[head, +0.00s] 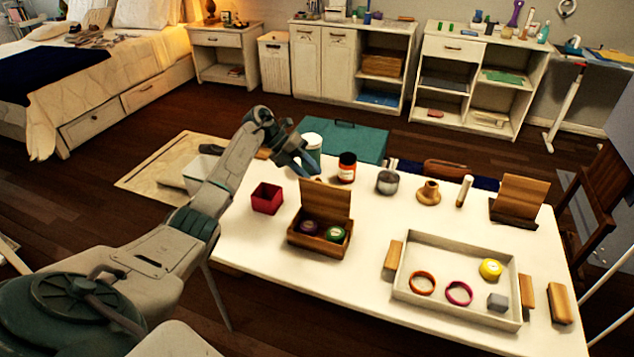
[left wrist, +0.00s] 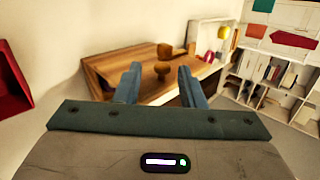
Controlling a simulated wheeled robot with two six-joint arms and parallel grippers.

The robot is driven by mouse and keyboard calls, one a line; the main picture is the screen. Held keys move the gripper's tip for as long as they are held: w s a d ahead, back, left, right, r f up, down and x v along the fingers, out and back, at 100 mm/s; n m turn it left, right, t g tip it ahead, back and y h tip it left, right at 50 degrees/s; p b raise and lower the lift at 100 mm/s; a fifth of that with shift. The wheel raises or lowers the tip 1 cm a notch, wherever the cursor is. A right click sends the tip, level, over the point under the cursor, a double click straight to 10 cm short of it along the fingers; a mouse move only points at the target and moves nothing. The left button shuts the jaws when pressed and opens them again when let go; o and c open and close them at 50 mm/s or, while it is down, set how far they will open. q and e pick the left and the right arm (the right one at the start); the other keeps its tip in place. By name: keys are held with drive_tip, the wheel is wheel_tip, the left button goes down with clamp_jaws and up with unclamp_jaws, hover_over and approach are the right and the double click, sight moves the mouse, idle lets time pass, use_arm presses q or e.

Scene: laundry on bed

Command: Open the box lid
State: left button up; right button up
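The wooden box (head: 318,247) stands on the white table, left of centre in the head view. Its lid (head: 326,201) stands up steeply at the back edge, so the inside shows. A purple item (head: 309,227) and a green round item (head: 335,234) lie inside. My left gripper (head: 303,168) is just above and behind the raised lid. I cannot tell whether it touches the lid. In the left wrist view its two blue fingers (left wrist: 160,84) are apart with nothing clearly held, and a brown wooden surface (left wrist: 120,70) lies beyond them. My right gripper is not in view.
A red open container (head: 267,198) is left of the box. An orange-brown jar (head: 347,167), a metal cup (head: 387,182) and a wooden holder (head: 429,192) stand behind. A white tray (head: 408,247) with rings is at the right. The table's front left is clear.

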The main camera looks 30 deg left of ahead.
use_arm(q)
drive_tip(key=b+v, duration=0.1)
drive_tip(key=v, duration=0.5)
drive_tip(key=shift+a, duration=0.1)
idle(0.4)
